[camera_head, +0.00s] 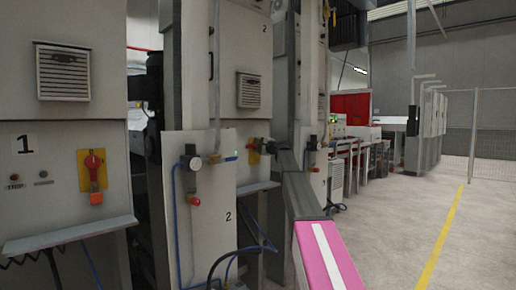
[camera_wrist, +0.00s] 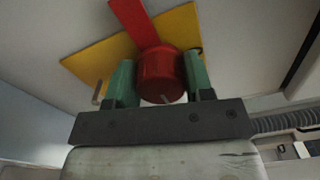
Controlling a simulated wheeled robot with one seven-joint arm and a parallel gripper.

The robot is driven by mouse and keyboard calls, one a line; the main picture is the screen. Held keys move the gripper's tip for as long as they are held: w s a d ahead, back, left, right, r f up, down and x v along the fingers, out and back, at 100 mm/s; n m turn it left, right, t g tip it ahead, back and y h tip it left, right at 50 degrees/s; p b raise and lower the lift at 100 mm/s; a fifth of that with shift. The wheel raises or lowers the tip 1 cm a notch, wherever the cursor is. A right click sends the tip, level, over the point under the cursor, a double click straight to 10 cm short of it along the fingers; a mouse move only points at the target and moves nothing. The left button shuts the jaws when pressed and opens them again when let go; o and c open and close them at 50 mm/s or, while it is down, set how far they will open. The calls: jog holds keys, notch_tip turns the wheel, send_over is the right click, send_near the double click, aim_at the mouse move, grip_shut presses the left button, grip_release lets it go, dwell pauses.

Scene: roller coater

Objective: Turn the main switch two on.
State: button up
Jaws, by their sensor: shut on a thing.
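Main switch two is a red rotary knob (camera_wrist: 160,74) with a flat red lever on a yellow plate (camera_wrist: 98,62), seen close up in the wrist view. The lever points up and slightly left, across the plate. My gripper (camera_wrist: 158,82) has its two green fingers on either side of the red knob and is shut on it. In the head view the yellow plate of this switch (camera_head: 254,152) shows small on the cabinet marked 2, beside the end of my arm. My gripper is too small and hidden there to make out clearly.
Another red switch on a yellow plate (camera_head: 92,163) sits on the cabinet marked 1 at left. A front panel (camera_head: 205,225) with a gauge and blue hoses stands left of my arm. Grey shelves (camera_head: 75,234) stick out below. Open floor (camera_head: 400,225) lies to the right.

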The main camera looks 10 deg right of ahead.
dwell(0.6)
jog(key=o, duration=0.9)
jog(key=v, duration=1.1)
